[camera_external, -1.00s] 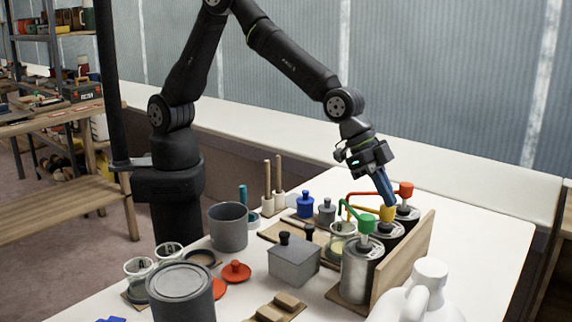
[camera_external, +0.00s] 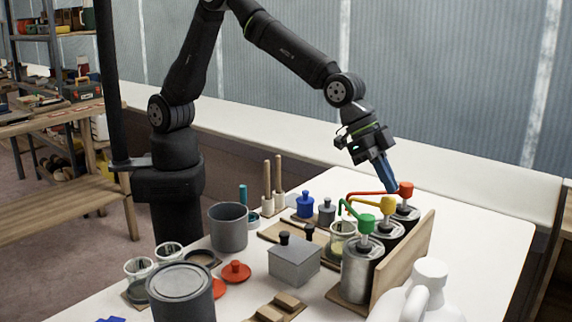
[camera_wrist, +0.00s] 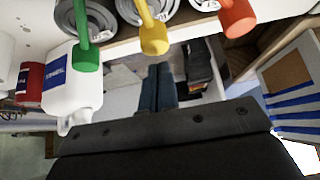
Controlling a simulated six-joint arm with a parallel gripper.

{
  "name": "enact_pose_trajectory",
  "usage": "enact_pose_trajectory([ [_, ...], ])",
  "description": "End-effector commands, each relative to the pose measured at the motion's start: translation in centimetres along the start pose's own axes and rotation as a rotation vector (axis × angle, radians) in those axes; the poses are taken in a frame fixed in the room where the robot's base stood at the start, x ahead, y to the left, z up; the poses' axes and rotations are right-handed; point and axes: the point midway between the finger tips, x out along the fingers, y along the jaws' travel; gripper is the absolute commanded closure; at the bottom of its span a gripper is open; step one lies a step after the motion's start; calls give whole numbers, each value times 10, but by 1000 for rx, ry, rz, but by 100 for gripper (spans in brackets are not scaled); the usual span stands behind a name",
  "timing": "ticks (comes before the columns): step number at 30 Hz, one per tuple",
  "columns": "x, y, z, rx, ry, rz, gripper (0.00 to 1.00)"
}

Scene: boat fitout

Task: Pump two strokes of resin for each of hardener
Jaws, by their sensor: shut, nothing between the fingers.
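Three metal cans with pump heads stand in a row by a wooden board. The green pump head (camera_external: 366,223) is nearest, the yellow pump head (camera_external: 386,203) is in the middle and the red pump head (camera_external: 405,189) is farthest. All three also show in the wrist view: green (camera_wrist: 85,55), yellow (camera_wrist: 154,37) and red (camera_wrist: 238,17). My gripper (camera_external: 393,187) is shut and empty, with its blue fingers just left of the red head and above the yellow one. Whether it touches the red pump is unclear. A clear cup (camera_external: 342,236) stands under the spouts.
The wooden board (camera_external: 405,255) stands upright along the cans' right side. A white jug (camera_external: 425,290) is at the front right. A grey lidded box (camera_external: 294,262), a grey pot (camera_external: 229,228) and a large tin (camera_external: 181,290) crowd the left. The table's far right is clear.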

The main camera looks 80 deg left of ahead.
Motion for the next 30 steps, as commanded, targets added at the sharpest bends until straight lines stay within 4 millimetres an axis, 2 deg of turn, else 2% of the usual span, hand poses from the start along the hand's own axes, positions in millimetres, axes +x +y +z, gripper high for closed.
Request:
enact_pose_trajectory([
  [30,25,0,17,0,-2,0,100],
])
